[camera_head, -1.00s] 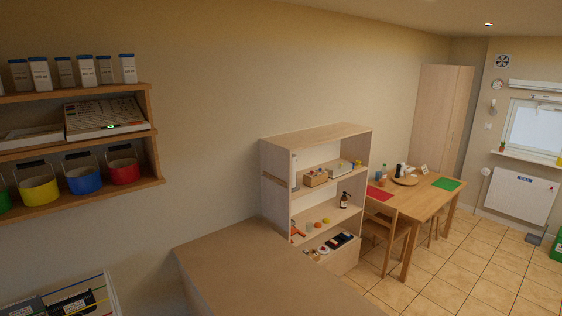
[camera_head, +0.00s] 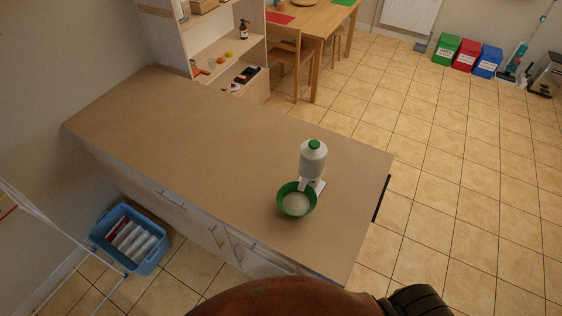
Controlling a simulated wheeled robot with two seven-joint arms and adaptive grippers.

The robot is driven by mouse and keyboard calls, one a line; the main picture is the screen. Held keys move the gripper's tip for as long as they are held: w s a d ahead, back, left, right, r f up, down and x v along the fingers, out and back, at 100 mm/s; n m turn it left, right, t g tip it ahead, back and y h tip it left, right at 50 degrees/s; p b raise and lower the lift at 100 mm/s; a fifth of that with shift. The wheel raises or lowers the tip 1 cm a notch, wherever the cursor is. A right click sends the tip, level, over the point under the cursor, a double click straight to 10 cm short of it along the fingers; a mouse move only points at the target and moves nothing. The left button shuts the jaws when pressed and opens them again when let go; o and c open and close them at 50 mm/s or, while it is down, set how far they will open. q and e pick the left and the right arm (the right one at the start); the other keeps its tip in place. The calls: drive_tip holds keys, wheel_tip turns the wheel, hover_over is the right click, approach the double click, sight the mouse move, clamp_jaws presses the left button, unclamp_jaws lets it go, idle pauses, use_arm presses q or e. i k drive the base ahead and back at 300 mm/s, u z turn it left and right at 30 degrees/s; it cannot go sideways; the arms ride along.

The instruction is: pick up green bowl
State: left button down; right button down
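The green bowl (camera_head: 284,205) stands upright on the brown countertop (camera_head: 190,130), near its right end. Its inside looks pale, and I cannot tell if that is contents or lining. A white bottle-like dispenser with a green top (camera_head: 313,160) stands just behind the bowl, its white base beside the bowl's rim. Neither gripper shows in the head view. A rounded brown shape and a black part show at the bottom edge; I cannot tell what they are.
The counter is otherwise bare. A blue crate (camera_head: 150,262) with packets stands on the floor at lower left, by a white rack (camera_head: 60,235). A shelf unit (camera_head: 172,40) stands behind the counter. Tiled floor (camera_head: 450,200) is open on the right, with colored bins (camera_head: 466,56) far back.

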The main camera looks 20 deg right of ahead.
sight(294, 203)
drive_tip(key=z, duration=0.9)
